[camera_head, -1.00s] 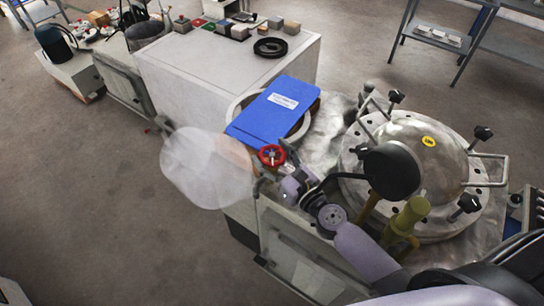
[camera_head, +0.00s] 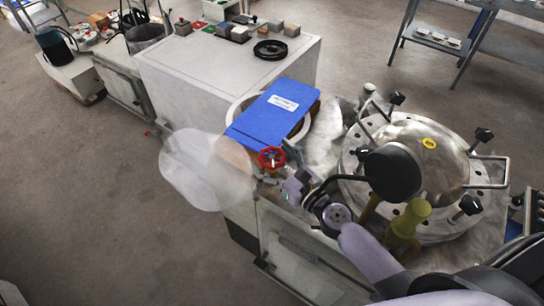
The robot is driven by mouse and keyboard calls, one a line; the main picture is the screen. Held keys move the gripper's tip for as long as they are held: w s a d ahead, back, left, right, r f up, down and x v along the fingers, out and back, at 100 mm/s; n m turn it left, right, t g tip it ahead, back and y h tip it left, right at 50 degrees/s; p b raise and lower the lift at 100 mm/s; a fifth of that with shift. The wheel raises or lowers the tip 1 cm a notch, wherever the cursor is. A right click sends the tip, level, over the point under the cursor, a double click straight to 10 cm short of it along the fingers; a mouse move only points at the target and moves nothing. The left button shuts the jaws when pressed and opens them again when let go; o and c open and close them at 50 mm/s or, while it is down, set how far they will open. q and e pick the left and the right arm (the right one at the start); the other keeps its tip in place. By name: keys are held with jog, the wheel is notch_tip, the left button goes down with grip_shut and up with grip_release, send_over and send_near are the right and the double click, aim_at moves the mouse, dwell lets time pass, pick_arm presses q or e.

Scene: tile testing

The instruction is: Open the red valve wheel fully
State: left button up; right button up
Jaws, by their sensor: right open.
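The red valve wheel (camera_head: 271,158) is a small red handwheel at the near left edge of the machine top, just below the blue binder. My right arm comes in from the lower right. My right gripper (camera_head: 277,181) is open, just below and to the right of the wheel. Its fingers are small in view, and I cannot tell whether they touch the wheel. The wheel's stem and mount are mostly hidden. My left gripper is not in view.
A blue binder (camera_head: 270,112) lies over a round opening behind the wheel. A large metal lidded vessel (camera_head: 415,150) with clamp knobs stands to the right. A translucent round shield (camera_head: 200,172) is left of the wheel. A white cabinet (camera_head: 215,70) stands behind.

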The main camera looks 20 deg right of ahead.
jog(key=shift+s, duration=0.1)
jog(key=v, duration=1.1)
jog(key=shift+s+d, duration=0.2)
jog(key=shift+s, duration=0.15)
